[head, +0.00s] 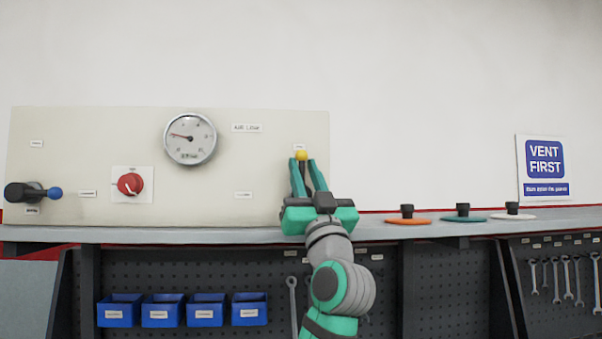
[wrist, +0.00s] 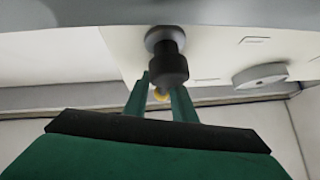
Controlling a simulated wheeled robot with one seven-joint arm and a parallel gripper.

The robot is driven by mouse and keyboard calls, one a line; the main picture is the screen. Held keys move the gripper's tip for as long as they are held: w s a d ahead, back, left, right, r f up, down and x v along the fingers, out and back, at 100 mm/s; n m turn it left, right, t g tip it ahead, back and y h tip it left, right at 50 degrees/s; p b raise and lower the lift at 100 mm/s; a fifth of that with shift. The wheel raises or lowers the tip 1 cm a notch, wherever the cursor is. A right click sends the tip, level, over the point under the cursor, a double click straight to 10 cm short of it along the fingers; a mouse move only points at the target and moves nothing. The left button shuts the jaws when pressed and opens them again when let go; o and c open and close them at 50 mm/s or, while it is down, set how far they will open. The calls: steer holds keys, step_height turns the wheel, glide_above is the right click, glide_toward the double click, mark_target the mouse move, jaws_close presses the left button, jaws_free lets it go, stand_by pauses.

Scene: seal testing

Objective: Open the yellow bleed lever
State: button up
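The yellow bleed lever's round knob (head: 301,155) shows at the right part of the cream panel, on a dark stem. The gripper looks open; any contact with the lever cannot be made out.
The panel also carries a round gauge (head: 190,139), a red knob (head: 130,184) and a blue-tipped black valve (head: 34,193). Discs with black knobs, one orange (head: 408,221), lie on the bench right of my arm. A "VENT FIRST" sign (head: 545,166) hangs at right.

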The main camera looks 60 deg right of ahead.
steer(key=shift+a, duration=0.15)
steer(key=v, duration=1)
steer(key=shift+a+f, duration=0.15)
steer(key=shift+f, duration=0.1)
